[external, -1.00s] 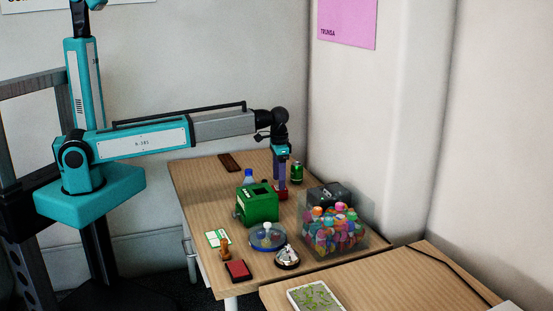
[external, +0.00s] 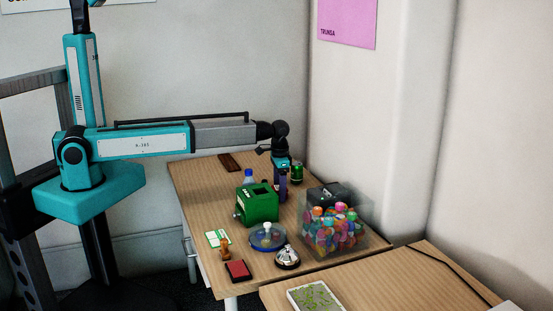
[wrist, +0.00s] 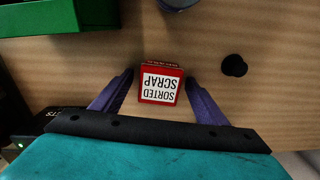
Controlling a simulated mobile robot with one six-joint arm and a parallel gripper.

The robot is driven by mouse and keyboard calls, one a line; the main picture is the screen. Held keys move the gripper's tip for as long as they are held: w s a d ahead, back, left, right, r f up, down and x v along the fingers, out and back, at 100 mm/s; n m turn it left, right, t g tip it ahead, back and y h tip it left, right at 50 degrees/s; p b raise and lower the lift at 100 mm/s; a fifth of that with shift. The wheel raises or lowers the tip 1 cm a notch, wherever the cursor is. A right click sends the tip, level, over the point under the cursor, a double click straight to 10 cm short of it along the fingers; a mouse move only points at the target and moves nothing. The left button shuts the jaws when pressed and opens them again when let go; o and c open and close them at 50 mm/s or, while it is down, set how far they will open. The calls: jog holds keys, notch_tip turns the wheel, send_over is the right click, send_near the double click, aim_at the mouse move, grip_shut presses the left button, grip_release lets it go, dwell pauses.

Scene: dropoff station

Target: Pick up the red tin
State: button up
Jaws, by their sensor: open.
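The red tin (wrist: 161,84) stands on the table with a white "SORTED SCRAP" label facing the wrist camera. In the wrist view my gripper (wrist: 161,78) is open, with one purple finger on each side of the tin. A gap shows between each finger and the tin. In the external view my gripper (external: 282,196) points down behind the green box, low over the table. The tin is hidden there by the gripper and the box.
A green box (external: 258,204) stands just in front of the gripper. A green can (external: 297,172) is close on the right. A clear bin of colourful items (external: 335,237) stands to the right. A blue-capped bottle (external: 248,177) is on the left.

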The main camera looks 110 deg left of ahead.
dwell(0.4)
jog(key=c, duration=1.2)
jog(key=shift+r, duration=0.2)
jog(key=shift+c, duration=0.2)
jog(key=shift+r+b, duration=0.8)
jog(key=shift+r, duration=4.05)
